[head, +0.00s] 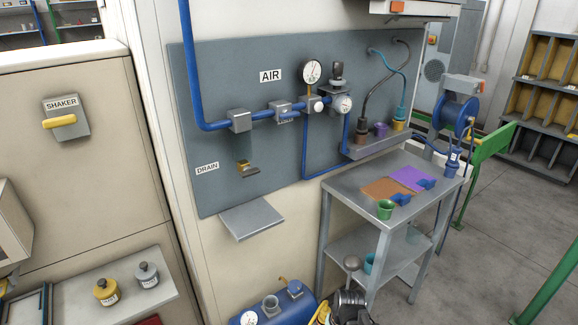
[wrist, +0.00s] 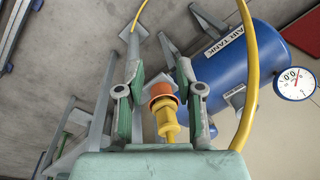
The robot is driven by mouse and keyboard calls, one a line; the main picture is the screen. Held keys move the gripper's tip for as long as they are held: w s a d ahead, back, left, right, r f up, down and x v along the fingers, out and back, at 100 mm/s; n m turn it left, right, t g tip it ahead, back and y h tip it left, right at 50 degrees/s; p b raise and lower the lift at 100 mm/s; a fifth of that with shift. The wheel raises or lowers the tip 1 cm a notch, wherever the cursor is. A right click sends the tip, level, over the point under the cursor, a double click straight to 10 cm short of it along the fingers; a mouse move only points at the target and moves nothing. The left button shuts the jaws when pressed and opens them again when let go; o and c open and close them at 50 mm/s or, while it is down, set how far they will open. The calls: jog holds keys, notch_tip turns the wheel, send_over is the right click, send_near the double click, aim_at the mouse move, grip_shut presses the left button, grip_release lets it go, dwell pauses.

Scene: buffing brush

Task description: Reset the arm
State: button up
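In the wrist view my gripper (wrist: 160,75) has its two grey and green fingers spread apart. A yellow fitting with an orange collar (wrist: 163,110) shows between the fingers, with visible gaps on both sides of it. I cannot tell its depth relative to the fingers. In the head view, dark metal parts show at the bottom edge, right of the blue tank; I cannot tell whether they are mine. The rest of my arm is not clearly seen.
The blue air tank (wrist: 238,62) with a gauge (wrist: 295,83) is right of my gripper. A yellow hose (wrist: 252,50) loops around there. The wall air panel (head: 215,85) carries blue pipes. Floor at right (head: 500,230) is clear.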

jog(key=s+d+f+g, duration=0.1)
jog(key=s+f+g, duration=0.1)
jog(key=s+f, duration=0.3)
jog(key=s+d+f+g+h, duration=0.1)
jog(key=s+f, duration=0.5)
jog(key=s, duration=0.7)
jog(key=s+d+f+g, duration=0.2)
jog(key=s+f+g, duration=0.2)
jog(key=s, duration=0.6)
notch_tip(320, 180, down, 2)
jog(key=shift+f+n, duration=0.15)
jog(key=shift+n, duration=0.25)
